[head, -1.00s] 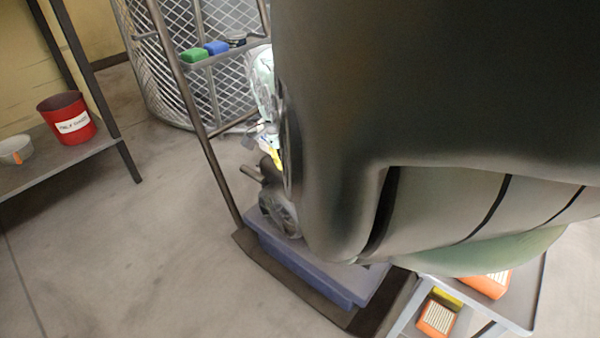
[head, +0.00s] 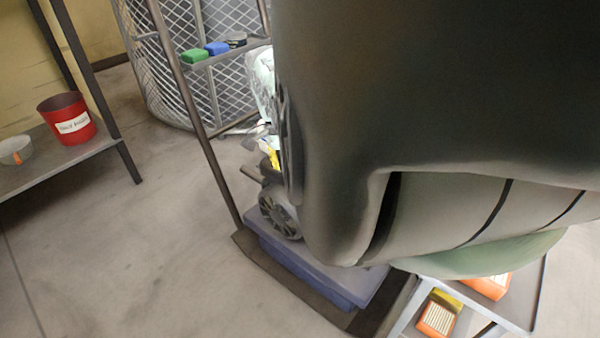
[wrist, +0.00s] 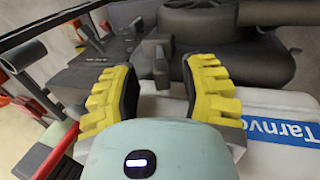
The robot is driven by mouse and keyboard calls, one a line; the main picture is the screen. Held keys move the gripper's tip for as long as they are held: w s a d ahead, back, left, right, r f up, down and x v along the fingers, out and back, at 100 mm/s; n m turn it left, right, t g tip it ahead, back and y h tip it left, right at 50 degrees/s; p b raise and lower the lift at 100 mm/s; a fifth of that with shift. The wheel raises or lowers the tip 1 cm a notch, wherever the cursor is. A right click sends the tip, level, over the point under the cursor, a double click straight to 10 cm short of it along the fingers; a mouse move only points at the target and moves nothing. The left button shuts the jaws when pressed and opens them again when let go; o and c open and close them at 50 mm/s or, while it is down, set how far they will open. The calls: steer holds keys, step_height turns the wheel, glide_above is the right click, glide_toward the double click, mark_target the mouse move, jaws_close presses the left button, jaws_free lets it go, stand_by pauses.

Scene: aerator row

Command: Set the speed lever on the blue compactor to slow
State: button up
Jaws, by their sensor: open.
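In the wrist view my gripper (wrist: 158,75) is open, its two yellow ridged fingers apart. A dark grey upright lever or knob (wrist: 157,62) stands between the fingertips, with no clear contact visible. Behind it is dark machinery (wrist: 215,45). At the right is a white body with a blue label (wrist: 285,125) reading "Tarnvo", partly cut off. In the head view a machine with a dark round wheel (head: 280,213) stands on a blue base (head: 310,275). My arm hides most of it. I cannot read any speed marking.
In the wrist view, grey and red handle-like parts (wrist: 28,55) lie left of the fingers. The head view shows a red bucket (head: 68,118) on a shelf at left, green and blue blocks (head: 217,48) on a rack, and a cart (head: 525,290) at lower right. Floor at left is clear.

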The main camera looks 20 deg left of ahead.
steer(key=v, duration=0.7)
steer(key=shift+r, duration=0.2)
steer(key=shift+o, duration=0.3)
steer(key=shift+a, duration=0.1)
